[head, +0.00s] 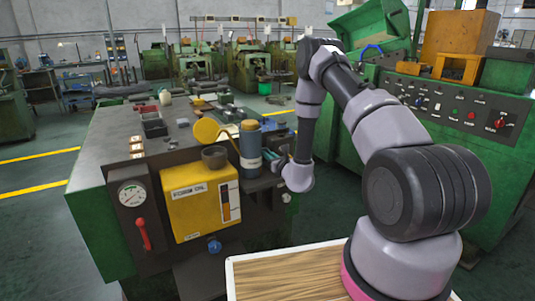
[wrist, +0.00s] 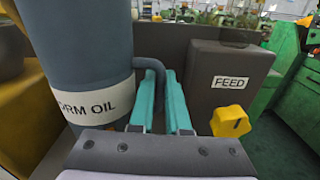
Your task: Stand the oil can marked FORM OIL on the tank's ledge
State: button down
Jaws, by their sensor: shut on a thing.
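The oil can (head: 250,142) is a blue-grey cylinder with a yellow top and a white band. In the wrist view the can (wrist: 85,45) fills the left side, and its band reads "...RM OIL". My gripper (wrist: 160,88) has its teal fingers shut on the can's thin side handle (wrist: 153,66). In the head view my gripper (head: 276,162) is just right of the can, which looks upright. The yellow tank (head: 190,210) marked FORM OIL is at the front left. A dark ledge (head: 262,184) shows beside it, below the can; I cannot tell whether the can touches it.
A round yellow lid (head: 207,130) and a dark filler neck (head: 214,157) are close left of the can. A dark FEED box (wrist: 230,90) with a yellow knob (wrist: 230,121) stands right of my fingers. A green machine (head: 450,130) is at the right.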

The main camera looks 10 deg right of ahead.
jog(key=shift+f, duration=0.45)
dwell(0.4)
jog(key=c, duration=0.8)
grip_release()
jog(key=shift+f, duration=0.1)
